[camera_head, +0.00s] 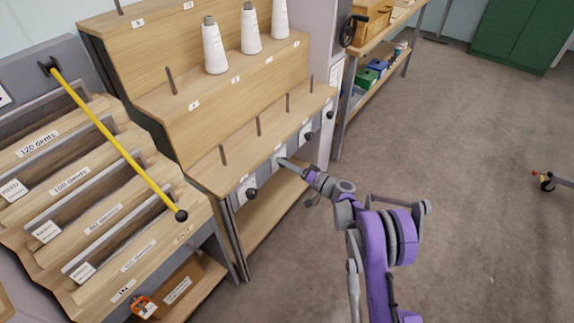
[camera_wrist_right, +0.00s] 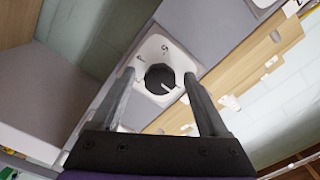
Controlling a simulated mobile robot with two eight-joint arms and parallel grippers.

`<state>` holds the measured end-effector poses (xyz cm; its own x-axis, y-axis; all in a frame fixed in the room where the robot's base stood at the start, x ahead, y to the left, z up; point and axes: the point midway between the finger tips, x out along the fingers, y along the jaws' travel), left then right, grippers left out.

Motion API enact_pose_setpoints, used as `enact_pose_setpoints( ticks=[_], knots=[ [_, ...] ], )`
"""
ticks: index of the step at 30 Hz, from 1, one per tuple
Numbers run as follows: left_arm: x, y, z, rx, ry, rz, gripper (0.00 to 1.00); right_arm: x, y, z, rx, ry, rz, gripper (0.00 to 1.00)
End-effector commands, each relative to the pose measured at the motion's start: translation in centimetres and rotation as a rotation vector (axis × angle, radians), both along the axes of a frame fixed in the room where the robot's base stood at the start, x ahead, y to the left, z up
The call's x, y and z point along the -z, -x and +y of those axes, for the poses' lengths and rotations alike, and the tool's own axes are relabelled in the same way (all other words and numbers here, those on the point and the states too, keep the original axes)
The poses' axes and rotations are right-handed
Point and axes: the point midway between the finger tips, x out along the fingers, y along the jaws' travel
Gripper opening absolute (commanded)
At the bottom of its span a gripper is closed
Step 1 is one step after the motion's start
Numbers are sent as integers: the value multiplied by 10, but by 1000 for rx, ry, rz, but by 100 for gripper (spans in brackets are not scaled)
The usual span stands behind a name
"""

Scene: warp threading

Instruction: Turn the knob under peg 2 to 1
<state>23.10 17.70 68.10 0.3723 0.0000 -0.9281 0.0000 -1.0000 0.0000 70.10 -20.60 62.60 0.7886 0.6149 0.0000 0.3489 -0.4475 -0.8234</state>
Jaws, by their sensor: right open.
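The tiered wooden peg stand (camera_head: 212,174) has a front strip with several dark knobs below its lowest row of pegs. My right gripper (camera_head: 283,161) is at the second knob from the left, under the second peg (camera_head: 258,127), and covers that knob in the head view. In the right wrist view the black round knob (camera_wrist_right: 159,77) sits on a white plate (camera_wrist_right: 150,50) with small marks. My open right fingers (camera_wrist_right: 158,74) stand on either side of it, with gaps visible. A short white line shows on the knob's lower right. My left gripper is out of view.
Neighbouring knobs stand to the left (camera_head: 251,193) and right (camera_head: 309,137). White thread cones (camera_head: 213,48) stand on the upper tiers. A yellow rod (camera_head: 115,140) lies across the dents rack at the left. The floor at the right is mostly free.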

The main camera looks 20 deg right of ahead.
Motion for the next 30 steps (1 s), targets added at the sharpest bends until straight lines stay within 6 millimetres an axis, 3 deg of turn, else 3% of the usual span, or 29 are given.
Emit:
enact_pose_setpoints(
  ticks=[5, 18, 30],
  knots=[
    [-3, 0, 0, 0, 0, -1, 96, -1, 12, -10, 3, 0, 0, 78],
    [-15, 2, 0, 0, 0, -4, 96, -1, 75, -60, 2, 1, -1, 78],
    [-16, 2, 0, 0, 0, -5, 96, 0, 85, -67, 1, 1, 1, 78]
  ],
)
